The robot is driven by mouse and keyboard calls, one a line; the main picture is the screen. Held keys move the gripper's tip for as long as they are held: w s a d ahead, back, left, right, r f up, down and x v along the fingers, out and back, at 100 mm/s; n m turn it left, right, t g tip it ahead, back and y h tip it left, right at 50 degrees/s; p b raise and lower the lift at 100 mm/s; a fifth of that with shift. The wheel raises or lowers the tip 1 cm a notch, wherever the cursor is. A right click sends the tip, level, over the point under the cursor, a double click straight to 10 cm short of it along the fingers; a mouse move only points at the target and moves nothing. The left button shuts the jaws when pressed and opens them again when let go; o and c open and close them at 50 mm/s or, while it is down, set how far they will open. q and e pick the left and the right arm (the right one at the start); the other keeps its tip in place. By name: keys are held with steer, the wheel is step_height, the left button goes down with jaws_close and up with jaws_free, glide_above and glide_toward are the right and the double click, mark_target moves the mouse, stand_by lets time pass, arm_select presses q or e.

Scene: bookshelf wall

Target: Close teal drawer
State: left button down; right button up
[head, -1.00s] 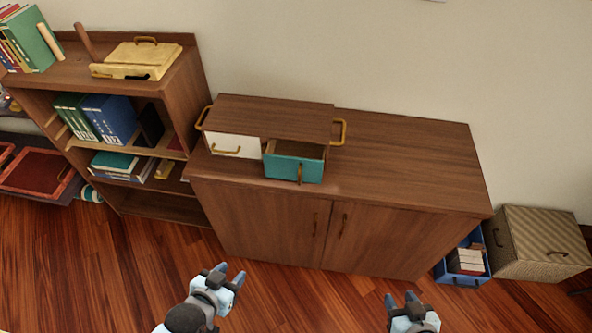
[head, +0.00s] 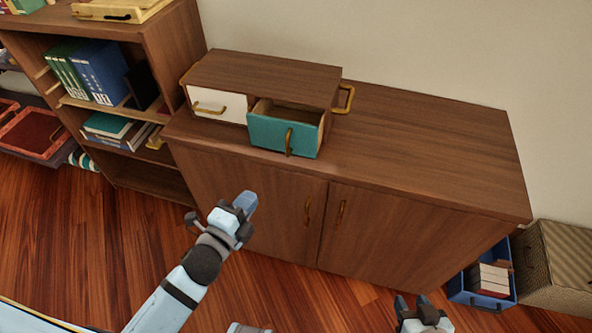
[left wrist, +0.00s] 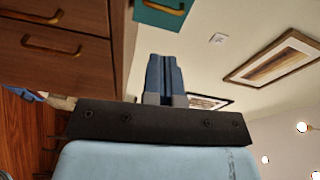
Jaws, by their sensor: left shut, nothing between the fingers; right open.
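The teal drawer (head: 268,134) is pulled partly out of a small brown wooden drawer box (head: 262,73) on top of the cabinet. It has an upright brass handle (head: 289,142). The white drawer (head: 213,104) beside it on the left sits flush. My left gripper (head: 246,203) is shut and empty, in front of the cabinet, below and left of the teal drawer and apart from it. Its shut fingers (left wrist: 167,78) show in the left wrist view, with a corner of the teal drawer (left wrist: 162,14) above them. My right gripper (head: 412,306) is open and empty, low at the bottom edge.
The brown cabinet (head: 420,137) has two shut doors and a clear top right of the box. A bookshelf (head: 170,50) stands at the left. A blue bin (head: 466,296) with books and a woven box (head: 565,265) stand on the floor at the right.

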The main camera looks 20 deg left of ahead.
arm_select(q)
steer(key=w+d+m, duration=0.1)
steer(key=w+d, duration=0.2)
steer(key=w, duration=1.1)
steer(key=shift+d, duration=0.3)
arm_select(e)
steer(key=shift+d+f, duration=0.1)
steer(key=shift+f, duration=0.15)
arm_select(q)
steer(key=shift+w, duration=0.1)
steer(key=x, duration=0.2)
steer(key=a+x, duration=0.1)
steer(key=x, duration=0.4)
steer(key=shift+w+a+r, duration=0.15)
steer(key=shift+w+a, duration=0.05)
steer(key=shift+w, duration=0.25)
arm_select(e)
steer(key=shift+s, duration=0.1)
